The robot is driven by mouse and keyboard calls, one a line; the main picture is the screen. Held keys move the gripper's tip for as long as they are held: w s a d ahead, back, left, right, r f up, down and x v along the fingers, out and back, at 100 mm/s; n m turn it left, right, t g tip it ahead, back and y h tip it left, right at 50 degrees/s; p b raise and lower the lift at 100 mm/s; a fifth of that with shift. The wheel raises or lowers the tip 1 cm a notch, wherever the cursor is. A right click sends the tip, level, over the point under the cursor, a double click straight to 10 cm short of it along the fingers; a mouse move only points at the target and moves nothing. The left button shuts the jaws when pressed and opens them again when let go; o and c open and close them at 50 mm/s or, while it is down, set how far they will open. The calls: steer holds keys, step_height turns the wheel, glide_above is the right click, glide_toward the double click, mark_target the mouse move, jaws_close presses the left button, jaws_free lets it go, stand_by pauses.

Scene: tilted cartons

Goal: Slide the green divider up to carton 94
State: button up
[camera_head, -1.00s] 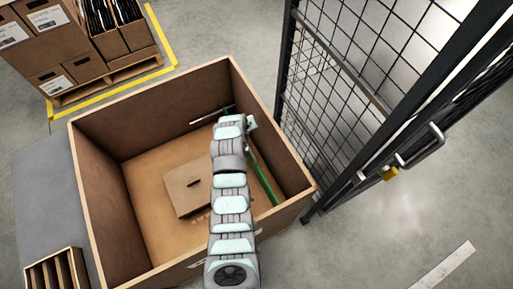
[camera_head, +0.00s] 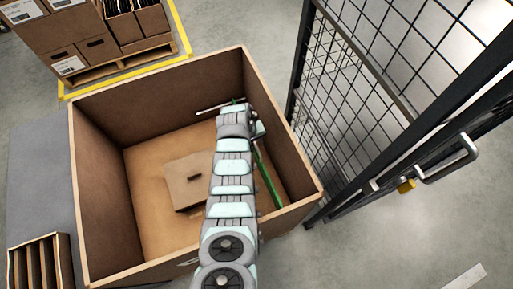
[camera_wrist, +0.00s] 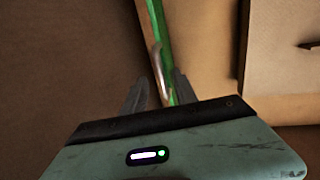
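The green divider (camera_head: 268,180) stands near the right wall inside a large open cardboard bin, partly hidden by my arm. In the wrist view the divider (camera_wrist: 164,35) runs down between my fingers, with a bent metal handle (camera_wrist: 156,62) on it. My gripper (camera_wrist: 160,88) is open, its two fingers apart on either side of the divider and handle. Whether either finger touches is unclear. A closed brown carton (camera_head: 187,182) with a dark slot lies tilted on the bin floor, left of the divider. Its edge shows in the wrist view (camera_wrist: 282,55). No number is readable.
The bin's walls (camera_head: 98,190) surround my gripper closely. A wire mesh fence (camera_head: 345,120) with a handle and a yellow padlock (camera_head: 406,186) stands right of the bin. Cartons on a pallet (camera_head: 85,50) are at the back left; a slotted box (camera_head: 40,262) is at the front left.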

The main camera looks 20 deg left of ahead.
mark_target(257, 149)
steer(key=shift+w+d+f+b, duration=0.15)
steer(key=shift+f+b, duration=0.25)
steer(key=shift+f, duration=0.5)
steer(key=shift+w+d+f+b, duration=0.1)
steer(key=shift+f+b, duration=0.25)
steer(key=shift+f, duration=0.5)
steer(key=shift+c, duration=0.4)
jaws_close()
